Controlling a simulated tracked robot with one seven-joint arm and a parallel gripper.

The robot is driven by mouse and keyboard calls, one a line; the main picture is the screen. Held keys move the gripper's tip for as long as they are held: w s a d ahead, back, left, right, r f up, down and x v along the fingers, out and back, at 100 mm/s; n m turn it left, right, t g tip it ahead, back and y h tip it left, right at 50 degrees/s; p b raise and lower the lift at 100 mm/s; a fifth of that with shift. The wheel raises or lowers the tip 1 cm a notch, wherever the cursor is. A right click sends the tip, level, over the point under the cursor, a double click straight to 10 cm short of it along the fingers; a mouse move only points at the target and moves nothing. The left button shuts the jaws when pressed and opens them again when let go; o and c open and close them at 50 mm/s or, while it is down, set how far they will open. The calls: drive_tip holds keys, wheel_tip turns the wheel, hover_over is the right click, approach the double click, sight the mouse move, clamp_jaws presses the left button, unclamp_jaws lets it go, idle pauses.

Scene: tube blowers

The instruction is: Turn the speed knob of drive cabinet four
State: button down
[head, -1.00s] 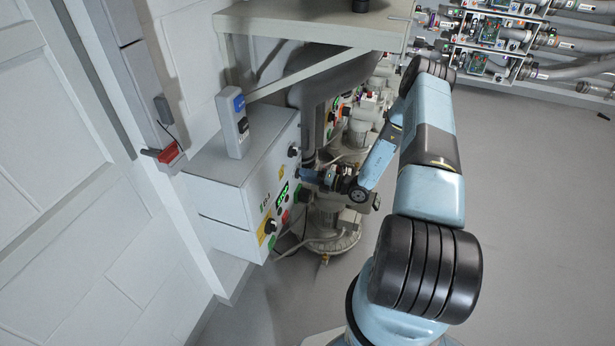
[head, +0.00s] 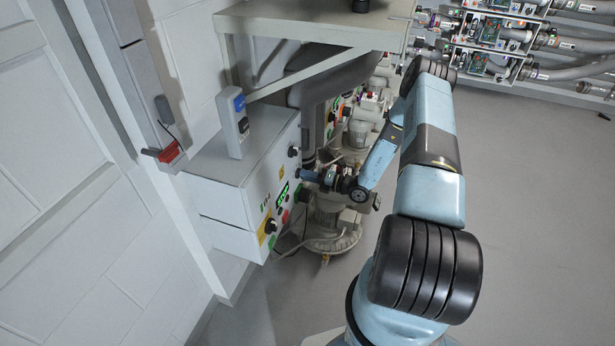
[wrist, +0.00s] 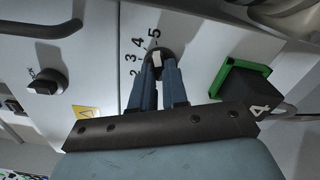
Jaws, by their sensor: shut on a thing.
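The drive cabinet (head: 272,168) is a pale grey box on the left in the head view, with controls on its right-facing front. In the wrist view the speed knob (wrist: 156,54) is dark with a white mark, inside a dial numbered up to 5. My gripper (wrist: 159,72) is shut on the knob, with one blue finger on each side. The fingers hide part of the knob and dial. In the head view my gripper (head: 303,174) meets the cabinet front, and its fingertips are too small to make out.
A black selector knob (wrist: 46,81) and a black handle (wrist: 42,27) are on the left in the wrist view. A green-framed dark block (wrist: 246,88) is close on the right. A grey shelf (head: 310,24) overhangs the cabinet. Open floor (head: 535,200) lies to the right.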

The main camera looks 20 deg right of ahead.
drive_tip(key=shift+f, duration=0.1)
drive_tip(key=n, duration=0.4)
drive_tip(key=shift+d, duration=0.1)
drive_tip(key=n, duration=0.3)
drive_tip(key=shift+n, duration=0.3)
drive_tip(key=n, duration=0.7)
drive_tip(key=shift+s, duration=0.1)
drive_tip(key=n, duration=0.6)
drive_tip(key=shift+n, duration=0.3)
drive_tip(key=n, duration=0.6)
drive_tip(key=shift+f, duration=0.1)
drive_tip(key=shift+n, duration=0.4)
drive_tip(key=c, duration=1.1)
unclamp_jaws()
drive_tip(key=shift+c, duration=0.2)
